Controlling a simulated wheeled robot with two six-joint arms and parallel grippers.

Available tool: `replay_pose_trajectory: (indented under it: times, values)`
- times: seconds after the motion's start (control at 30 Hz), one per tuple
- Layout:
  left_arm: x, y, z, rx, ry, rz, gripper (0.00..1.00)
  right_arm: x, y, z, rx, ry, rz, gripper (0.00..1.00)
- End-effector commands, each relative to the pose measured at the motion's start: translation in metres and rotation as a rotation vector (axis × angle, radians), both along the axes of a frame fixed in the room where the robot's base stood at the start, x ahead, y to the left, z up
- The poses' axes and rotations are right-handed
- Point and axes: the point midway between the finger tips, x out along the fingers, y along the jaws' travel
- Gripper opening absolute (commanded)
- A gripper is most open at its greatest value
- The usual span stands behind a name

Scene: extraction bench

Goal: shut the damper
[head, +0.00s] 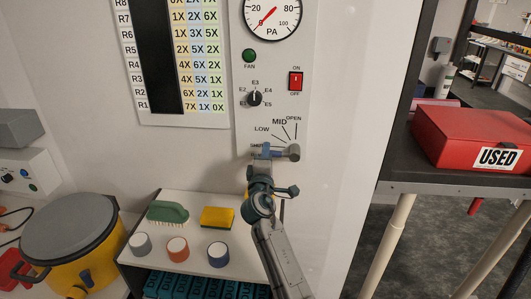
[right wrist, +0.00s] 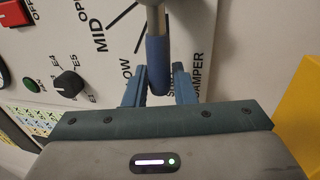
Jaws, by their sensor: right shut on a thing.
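The damper lever (head: 277,153) is on the white wall panel, with a grey hub at its right end and a blue grip. It points left, about level, toward the partly hidden SHUT label (head: 256,146) and below the LOW mark. My right gripper (head: 264,152) is shut on the lever's blue grip, partly covering it. In the right wrist view the blue grip (right wrist: 157,62) lies between the fingers of my right gripper (right wrist: 158,82), beside the partly covered SHUT and DAMPER lettering. My left gripper is not in view.
Above the lever are a selector knob (head: 254,98), a red switch (head: 295,81), a green fan button (head: 249,55) and a PA gauge (head: 272,16). Below left, a shelf (head: 197,200) holds a brush, a sponge and cups. A red box (head: 475,137) stands on the right table.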

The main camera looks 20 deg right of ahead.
Motion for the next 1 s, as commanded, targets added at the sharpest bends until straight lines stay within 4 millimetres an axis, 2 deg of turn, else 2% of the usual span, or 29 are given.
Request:
replay_pose_trajectory:
  times: [0.37, 0.4, 0.5, 0.83, 1.0]
  values:
    - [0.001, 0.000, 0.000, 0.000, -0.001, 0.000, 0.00, 0.000, -0.002, 0.001, -0.009, 0.002, -0.005, 0.00]
    - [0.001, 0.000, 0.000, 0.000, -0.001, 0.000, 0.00, 0.000, -0.002, 0.002, -0.009, 0.002, -0.005, 0.26]
    - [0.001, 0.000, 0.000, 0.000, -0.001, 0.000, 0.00, 0.000, -0.002, 0.001, -0.009, 0.002, -0.004, 0.43]
    - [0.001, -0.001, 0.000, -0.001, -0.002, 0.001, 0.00, -0.003, 0.001, -0.001, -0.004, 0.003, -0.001, 0.43]
    - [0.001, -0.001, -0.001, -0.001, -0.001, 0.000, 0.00, -0.022, 0.012, -0.007, 0.000, 0.003, -0.001, 0.43]
